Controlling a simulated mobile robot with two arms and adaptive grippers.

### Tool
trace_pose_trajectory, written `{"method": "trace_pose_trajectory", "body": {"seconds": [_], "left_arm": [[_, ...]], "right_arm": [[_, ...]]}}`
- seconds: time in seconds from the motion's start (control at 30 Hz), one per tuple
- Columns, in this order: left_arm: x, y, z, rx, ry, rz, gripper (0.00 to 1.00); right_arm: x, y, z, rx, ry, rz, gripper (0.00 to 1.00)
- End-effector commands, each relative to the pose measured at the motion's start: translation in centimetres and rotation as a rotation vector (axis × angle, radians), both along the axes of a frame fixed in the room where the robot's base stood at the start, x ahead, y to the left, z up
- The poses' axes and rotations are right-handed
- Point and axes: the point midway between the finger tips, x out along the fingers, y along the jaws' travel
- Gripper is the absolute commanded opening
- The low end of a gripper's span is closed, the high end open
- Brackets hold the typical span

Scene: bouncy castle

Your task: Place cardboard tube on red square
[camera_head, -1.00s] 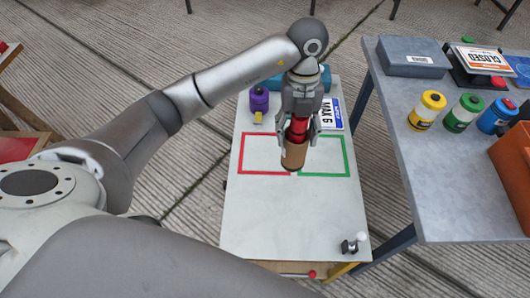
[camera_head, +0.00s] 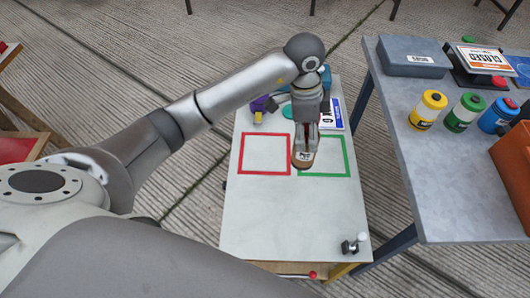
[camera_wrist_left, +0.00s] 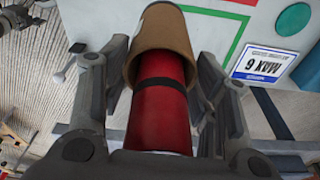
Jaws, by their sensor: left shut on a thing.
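The cardboard tube (camera_head: 303,158) is a brown cylinder held by my left gripper (camera_head: 306,135). In the left wrist view the tube (camera_wrist_left: 163,28) fits around a red cylindrical section (camera_wrist_left: 160,110) with a black band. The left gripper's fingers (camera_wrist_left: 160,85) are shut around the red section. In the head view the tube overlaps the green square's left side, right of the red square. Its height above the table is unclear. The red square (camera_head: 264,174) is an empty red outline on the white table. My right gripper is out of view.
The green square (camera_head: 325,177) adjoins the red one. A small metal fitting (camera_head: 352,245) sits front right. A grey table (camera_head: 450,170) with jars stands right.

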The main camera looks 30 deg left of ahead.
Motion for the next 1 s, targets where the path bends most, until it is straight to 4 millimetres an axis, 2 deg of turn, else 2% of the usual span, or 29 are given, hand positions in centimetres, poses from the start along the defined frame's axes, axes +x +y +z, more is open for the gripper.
{"method": "trace_pose_trajectory", "body": {"seconds": [0.17, 0.27, 0.47, 0.73, 1.0], "left_arm": [[0.2, -0.1, -0.1, -0.002, -0.002, 0.084, 0.0], [0.6, 0.5, -0.4, -0.002, -0.001, 0.099, 0.0], [2.0, 3.2, -1.7, 0.001, 0.001, 0.102, 0.0], [4.6, 7.9, -4.1, 0.0, 0.0, 0.101, 0.0], [6.2, 10.9, -8.3, -0.001, 0.0, 0.098, 0.0]], "right_arm": [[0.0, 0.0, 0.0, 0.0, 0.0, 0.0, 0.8], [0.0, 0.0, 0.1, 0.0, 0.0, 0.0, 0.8], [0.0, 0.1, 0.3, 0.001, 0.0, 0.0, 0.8], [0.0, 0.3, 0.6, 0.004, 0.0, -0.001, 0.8], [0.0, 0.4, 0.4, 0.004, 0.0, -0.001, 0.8]]}}
